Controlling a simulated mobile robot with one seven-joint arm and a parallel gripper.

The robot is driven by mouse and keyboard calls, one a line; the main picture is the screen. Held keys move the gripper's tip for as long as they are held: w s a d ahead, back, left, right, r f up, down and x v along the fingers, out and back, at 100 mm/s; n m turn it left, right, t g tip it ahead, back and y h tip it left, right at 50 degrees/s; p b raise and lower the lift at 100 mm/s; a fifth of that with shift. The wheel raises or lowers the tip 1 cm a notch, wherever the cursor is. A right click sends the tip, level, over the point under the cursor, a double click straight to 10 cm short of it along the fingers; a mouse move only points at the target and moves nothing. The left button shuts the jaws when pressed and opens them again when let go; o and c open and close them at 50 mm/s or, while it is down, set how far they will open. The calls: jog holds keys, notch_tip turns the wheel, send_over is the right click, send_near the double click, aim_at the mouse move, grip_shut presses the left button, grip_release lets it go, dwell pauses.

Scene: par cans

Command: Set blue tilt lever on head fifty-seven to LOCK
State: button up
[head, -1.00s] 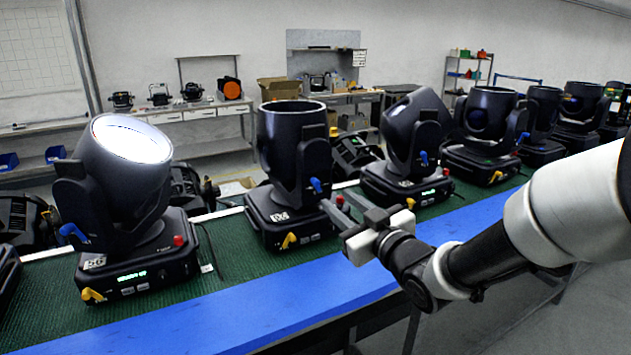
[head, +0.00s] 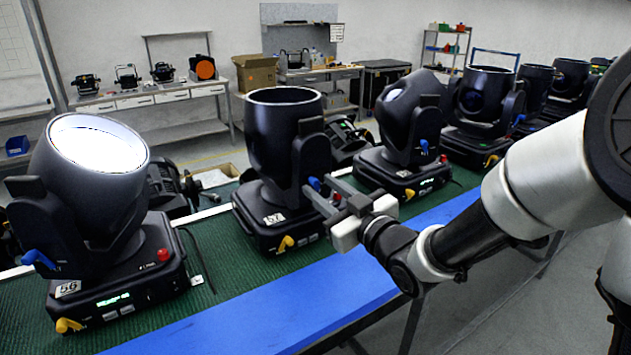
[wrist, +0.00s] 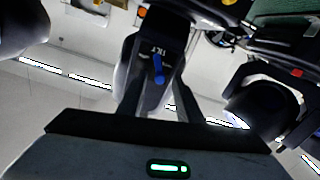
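Head fifty-seven (head: 285,130) is the black moving head with the "57" label, upright on the green bench in the head view. Its blue tilt lever (head: 314,184) is on the yoke side facing me. In the wrist view the blue lever (wrist: 158,68) hangs below the upside-down "TILT" lettering. My gripper (head: 319,184) is at the lever, its two fingers apart. In the wrist view my gripper (wrist: 160,92) has one finger on each side of the lever, with gaps visible. I cannot tell whether any finger touches it.
Head fifty-six (head: 90,190) stands to the left with its own blue lever and lit display. Another head (head: 405,120) stands close on the right, with more beyond. Yellow levers (head: 286,243) stick out from the bases. The blue front strip (head: 270,310) of the bench is clear.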

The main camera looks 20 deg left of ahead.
jog(key=shift+w+a, duration=0.2)
jog(key=shift+a, duration=0.05)
jog(key=shift+c, duration=0.3)
grip_shut()
